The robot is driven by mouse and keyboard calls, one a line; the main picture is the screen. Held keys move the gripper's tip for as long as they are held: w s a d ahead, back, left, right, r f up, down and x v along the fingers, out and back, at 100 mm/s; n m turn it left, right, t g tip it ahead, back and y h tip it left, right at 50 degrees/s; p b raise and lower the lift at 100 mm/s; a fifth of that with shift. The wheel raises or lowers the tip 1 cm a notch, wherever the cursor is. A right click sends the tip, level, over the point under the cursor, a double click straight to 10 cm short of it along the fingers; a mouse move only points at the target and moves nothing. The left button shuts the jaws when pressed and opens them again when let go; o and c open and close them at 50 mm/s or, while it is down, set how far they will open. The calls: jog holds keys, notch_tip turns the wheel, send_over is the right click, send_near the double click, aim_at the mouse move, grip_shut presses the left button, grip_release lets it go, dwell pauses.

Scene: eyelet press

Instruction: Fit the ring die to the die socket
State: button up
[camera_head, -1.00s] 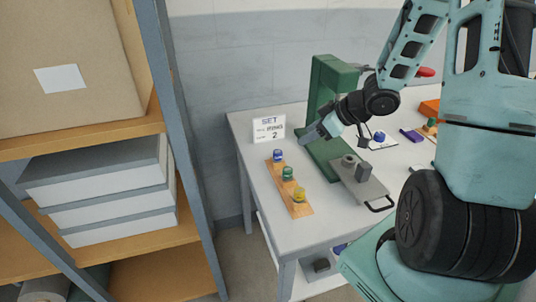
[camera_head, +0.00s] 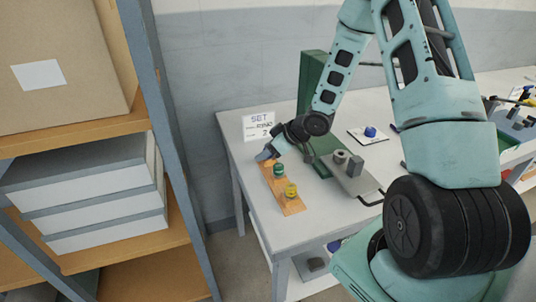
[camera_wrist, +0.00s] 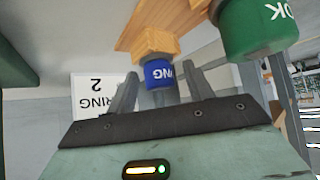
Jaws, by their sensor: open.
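The ring die (camera_wrist: 158,73) is blue, with part of the word RING showing, and sits at the end of a wooden rack (camera_head: 294,206). In the head view my gripper (camera_head: 266,154) is at the rack's far end and hides this die. In the wrist view my gripper (camera_wrist: 162,80) is open, with one finger on each side of the ring die; contact cannot be told. A grey plate (camera_head: 352,181) in front of the green press (camera_head: 312,90) carries a round grey fitting (camera_head: 340,156), seemingly the die socket, and a grey block.
A green die (camera_head: 279,170), also close in the wrist view (camera_wrist: 255,25), and a yellow die (camera_head: 291,190) stand on the rack. A sign (camera_head: 259,124) reads SET, RING, 2. A blue piece (camera_head: 370,131) lies on a white card. A shelf post (camera_head: 170,120) stands left.

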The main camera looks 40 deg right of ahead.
jog(key=shift+w+a+f, duration=0.25)
jog(key=shift+w+f, duration=0.15)
jog(key=shift+f, duration=0.05)
jog(key=c, duration=1.1)
jog(key=shift+r, duration=0.1)
